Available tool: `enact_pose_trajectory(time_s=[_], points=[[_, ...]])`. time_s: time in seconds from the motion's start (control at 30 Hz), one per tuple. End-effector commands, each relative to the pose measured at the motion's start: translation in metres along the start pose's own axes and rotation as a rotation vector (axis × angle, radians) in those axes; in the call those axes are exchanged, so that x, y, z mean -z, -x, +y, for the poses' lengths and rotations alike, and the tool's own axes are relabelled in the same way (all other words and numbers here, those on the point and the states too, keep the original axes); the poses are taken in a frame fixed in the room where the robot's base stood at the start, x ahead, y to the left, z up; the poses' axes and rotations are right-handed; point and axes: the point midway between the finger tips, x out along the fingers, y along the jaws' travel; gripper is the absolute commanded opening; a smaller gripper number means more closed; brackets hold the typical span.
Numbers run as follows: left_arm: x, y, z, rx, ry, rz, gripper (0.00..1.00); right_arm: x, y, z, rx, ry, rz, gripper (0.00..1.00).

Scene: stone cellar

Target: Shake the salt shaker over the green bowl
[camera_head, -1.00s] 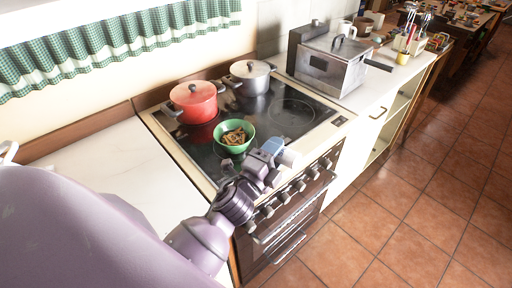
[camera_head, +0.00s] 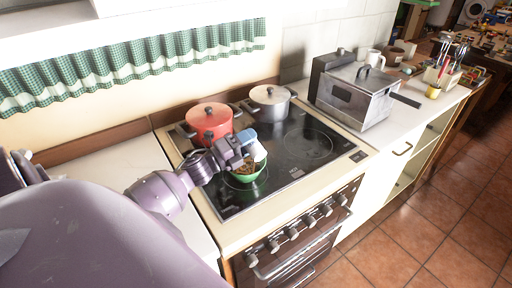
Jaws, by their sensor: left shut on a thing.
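The green bowl (camera_head: 248,180) stands on the black glass cooktop, near its front left, with brown food pieces inside. My left gripper (camera_head: 249,142) is above the bowl and covers part of its far side. It is shut on the salt shaker (camera_head: 258,152), a small whitish object at the fingertips, mostly hidden by the fingers. The shaker appears over the bowl's far right part and apart from the food; its exact tilt is hard to tell. My right gripper is not in view.
A metal fryer (camera_head: 355,95) stands on the right counter. The cooktop's right side (camera_head: 312,145) is clear.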

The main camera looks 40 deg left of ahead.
Motion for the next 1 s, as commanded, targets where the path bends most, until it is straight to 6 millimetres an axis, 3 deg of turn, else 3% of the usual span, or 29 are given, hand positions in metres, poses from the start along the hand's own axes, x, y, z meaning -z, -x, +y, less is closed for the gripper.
enact_pose_trajectory(time_s=[0.17,0.6,0.8,1.0], points=[[-0.004,0.0,-0.001,0.001,-0.227,0.048,0.13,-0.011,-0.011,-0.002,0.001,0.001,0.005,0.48],[-0.029,-0.006,-0.027,0.0,-1.091,0.224,0.13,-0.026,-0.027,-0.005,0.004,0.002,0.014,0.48],[-0.036,-0.007,-0.034,0.001,-1.285,0.262,0.13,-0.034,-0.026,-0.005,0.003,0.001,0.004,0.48],[-0.038,-0.008,-0.036,0.001,-1.331,0.27,0.13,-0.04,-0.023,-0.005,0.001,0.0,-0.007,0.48]])
